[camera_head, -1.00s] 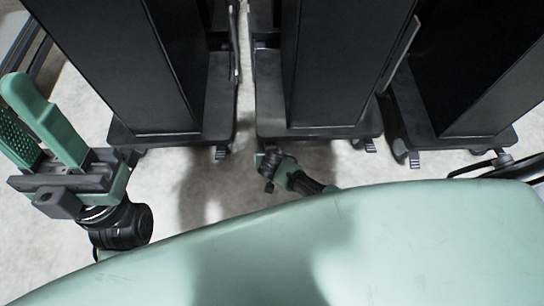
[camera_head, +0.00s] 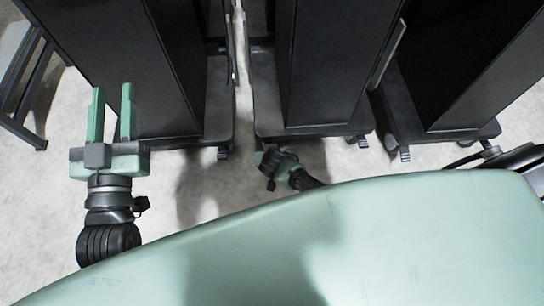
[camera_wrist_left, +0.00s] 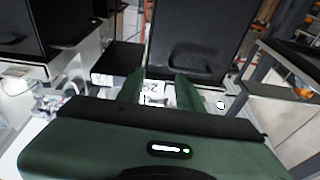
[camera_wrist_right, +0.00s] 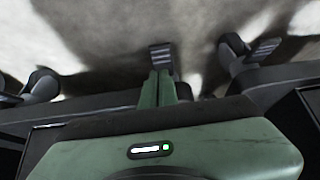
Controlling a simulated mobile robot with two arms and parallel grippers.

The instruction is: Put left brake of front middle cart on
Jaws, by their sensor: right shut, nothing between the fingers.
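The front middle cart (camera_head: 325,80) is a tall black cabinet on a dark base (camera_head: 268,95) with casters. Its right brake pedal (camera_head: 362,141) shows in the head view. Its left brake is hidden there behind my right wrist. In the right wrist view my right gripper (camera_wrist_right: 165,76) is shut and empty. Its fingertips are at the near end of a ridged brake pedal (camera_wrist_right: 160,56), which appears to be that left brake; I cannot tell whether they touch it. My left gripper (camera_head: 113,100) is open and empty, beside the left cart's base; its fingers also show in the left wrist view (camera_wrist_left: 160,88).
The left cart (camera_head: 165,70) and right cart (camera_head: 450,75) flank the middle one with narrow gaps. The left cart's right pedal (camera_head: 223,153) and the right cart's left pedal (camera_head: 405,154) stick out. A dark metal frame (camera_head: 28,100) stands far left. Floor is clear at lower left.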

